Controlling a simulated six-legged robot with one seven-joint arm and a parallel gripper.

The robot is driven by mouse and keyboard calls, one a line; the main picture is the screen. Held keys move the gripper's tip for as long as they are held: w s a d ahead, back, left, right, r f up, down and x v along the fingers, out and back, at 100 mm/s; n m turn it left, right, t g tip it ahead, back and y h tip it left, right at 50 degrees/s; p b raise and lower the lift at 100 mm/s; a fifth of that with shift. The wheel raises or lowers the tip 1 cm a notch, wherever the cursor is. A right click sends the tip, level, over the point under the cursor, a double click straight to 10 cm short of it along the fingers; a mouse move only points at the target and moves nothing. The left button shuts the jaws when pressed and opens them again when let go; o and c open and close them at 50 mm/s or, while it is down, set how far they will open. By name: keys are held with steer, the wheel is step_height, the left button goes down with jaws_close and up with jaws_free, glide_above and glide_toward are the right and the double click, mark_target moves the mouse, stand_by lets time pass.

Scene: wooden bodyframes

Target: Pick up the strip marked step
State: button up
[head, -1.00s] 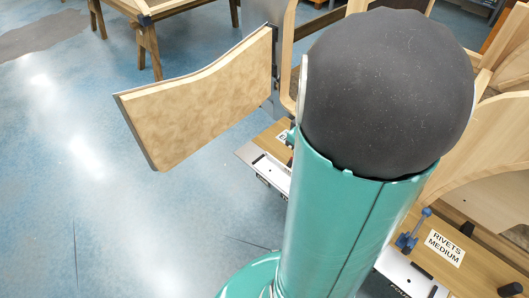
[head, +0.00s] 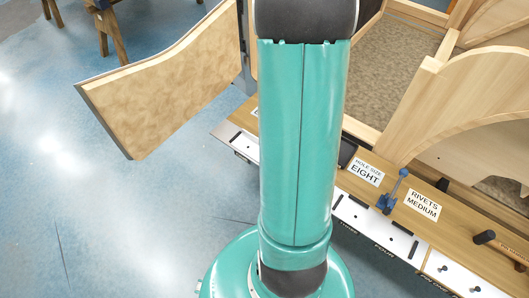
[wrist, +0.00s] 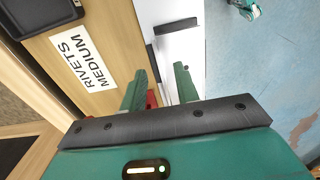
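Several white strips (head: 375,232) with small dark markings lie along the front edge of a wooden bench in the head view. A small red piece (wrist: 151,98) shows beside the left finger. My gripper is not visible in the head view.
The "RIVETS MEDIUM" label (head: 423,204) and "HOLE SIZE EIGHT" label (head: 367,171) sit on the bench, with a blue clamp-like part (head: 389,200) between them. Wooden frames (head: 455,100) stand behind. A wooden panel (head: 165,75) juts out at left. Blue floor (head: 120,200) is open at front left.

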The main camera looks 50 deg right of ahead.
steer(key=shift+f, duration=2)
steer(key=shift+d, duration=0.1)
jaws_close()
steer(key=shift+w, duration=0.1)
steer(key=shift+r, duration=0.2)
steer(key=shift+r, duration=0.4)
steer(key=shift+r, duration=0.2)
